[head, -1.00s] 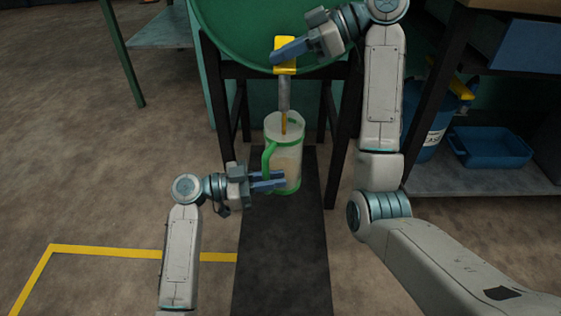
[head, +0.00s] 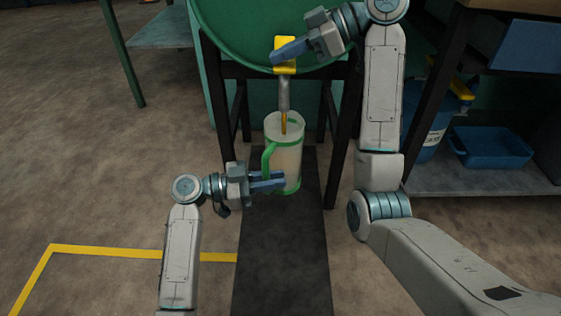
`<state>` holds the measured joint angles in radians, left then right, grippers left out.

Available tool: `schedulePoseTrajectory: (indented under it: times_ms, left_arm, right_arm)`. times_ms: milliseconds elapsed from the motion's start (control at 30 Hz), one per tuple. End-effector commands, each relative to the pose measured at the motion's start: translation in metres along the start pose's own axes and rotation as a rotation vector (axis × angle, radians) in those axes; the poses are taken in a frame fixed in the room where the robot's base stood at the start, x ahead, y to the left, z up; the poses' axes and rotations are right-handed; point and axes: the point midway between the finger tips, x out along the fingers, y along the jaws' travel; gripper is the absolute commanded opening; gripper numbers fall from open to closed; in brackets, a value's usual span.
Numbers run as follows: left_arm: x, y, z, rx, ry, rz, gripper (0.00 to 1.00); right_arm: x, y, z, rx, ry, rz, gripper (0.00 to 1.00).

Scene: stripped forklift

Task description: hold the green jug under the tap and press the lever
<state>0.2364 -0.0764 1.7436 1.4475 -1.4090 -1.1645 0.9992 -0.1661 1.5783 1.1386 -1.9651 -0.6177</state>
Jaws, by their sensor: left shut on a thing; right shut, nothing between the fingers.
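The green jug (head: 288,160), clear-walled with a green handle and green bands, stands upright under the tap (head: 283,95). A thin amber stream runs from the spout into its open top, and pale contents show through the wall. My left gripper (head: 280,181) is shut on the jug low on its left side, below the handle. The yellow lever (head: 285,69) sits on top of the tap, at the front of the green drum (head: 235,30). My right gripper (head: 275,56) is shut and empty, with its fingers on the lever, hiding part of it.
A dark stand (head: 212,85) carries the drum. A dark mat (head: 282,255) lies on the floor below the jug. At right, a shelf (head: 475,180) holds a blue container (head: 428,135) and a blue tray (head: 490,148). Floor at left is clear, marked by yellow tape (head: 140,252).

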Motion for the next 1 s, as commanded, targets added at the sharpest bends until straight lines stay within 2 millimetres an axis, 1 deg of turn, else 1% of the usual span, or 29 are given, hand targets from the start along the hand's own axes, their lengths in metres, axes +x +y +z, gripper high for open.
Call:
schedulePoseTrajectory:
  times_ms: [67,333,500,1000]
  left_arm:
    - [0.0,0.0,-0.002,0.003,0.002,0.0,0.0]
    - [0.0,0.0,-0.002,0.003,0.002,0.0,0.0]
    - [0.0,0.0,-0.002,0.003,0.002,0.0,0.0]
    - [0.0,0.0,-0.002,0.003,0.002,0.0,0.0]
  right_arm:
    - [-0.002,0.0,-0.002,0.001,-0.002,0.001,0.0]
    - [-0.018,0.001,-0.035,-0.002,-0.002,0.002,0.0]
    - [-0.025,0.0,-0.049,-0.001,-0.001,0.001,0.0]
    - [-0.026,0.0,-0.052,0.0,0.0,0.0,0.0]
